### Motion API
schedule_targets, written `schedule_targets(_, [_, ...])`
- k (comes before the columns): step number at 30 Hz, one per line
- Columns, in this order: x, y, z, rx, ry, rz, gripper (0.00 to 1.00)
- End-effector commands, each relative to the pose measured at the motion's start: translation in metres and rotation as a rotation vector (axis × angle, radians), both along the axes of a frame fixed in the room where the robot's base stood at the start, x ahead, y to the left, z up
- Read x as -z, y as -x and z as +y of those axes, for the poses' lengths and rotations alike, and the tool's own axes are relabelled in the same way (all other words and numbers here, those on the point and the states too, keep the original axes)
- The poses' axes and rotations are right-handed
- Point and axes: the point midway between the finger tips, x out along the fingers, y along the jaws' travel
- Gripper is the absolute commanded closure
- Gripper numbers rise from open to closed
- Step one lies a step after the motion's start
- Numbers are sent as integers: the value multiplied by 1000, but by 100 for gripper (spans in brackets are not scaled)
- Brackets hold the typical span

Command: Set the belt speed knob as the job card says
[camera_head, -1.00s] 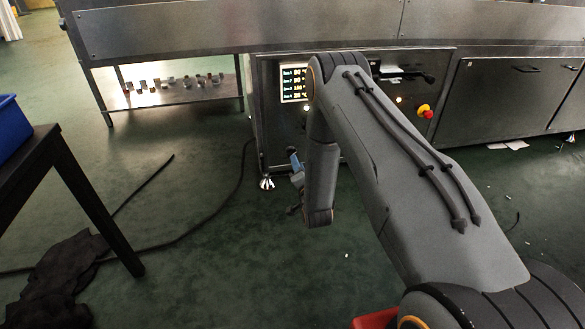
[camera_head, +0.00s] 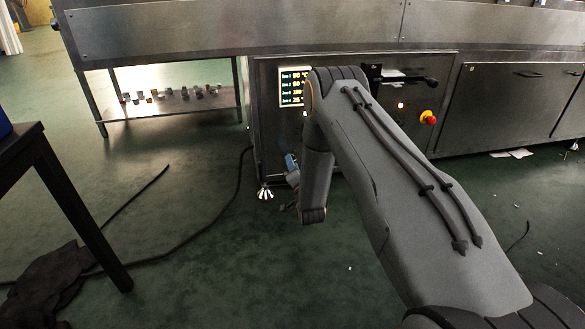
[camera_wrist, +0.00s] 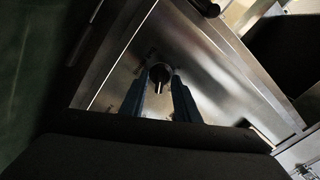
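A round dark knob (camera_wrist: 160,72) with a pale line on its face sits on the steel control panel (camera_wrist: 112,88) in the wrist view. My gripper (camera_wrist: 160,82) is open, with its two blue fingers apart and pointing at the panel. The knob shows between and beyond the fingertips; I cannot tell whether they touch it. In the head view the panel (camera_head: 268,135) is partly covered by my arm, which hides the knob. A lit display (camera_head: 291,87) with several lines of readings shows at the panel's upper left. I make out no job card.
A red emergency button (camera_head: 428,118) and a small lit lamp (camera_head: 401,105) are on the panel to the right of my arm. A black handle (camera_head: 425,81) juts out above them. A dark table (camera_head: 60,185) stands at the left, and a cable (camera_head: 200,235) crosses the floor.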

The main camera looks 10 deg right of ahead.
Motion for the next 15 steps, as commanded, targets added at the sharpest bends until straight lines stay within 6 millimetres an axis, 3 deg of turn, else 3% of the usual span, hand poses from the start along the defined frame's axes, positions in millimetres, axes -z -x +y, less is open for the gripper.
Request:
schedule_targets(5, [0,0,0,0,0,0,71])
schedule_targets(10, [0,0,0,0,0,0,98])
schedule_targets(15, [0,0,0,0,1,0,100])
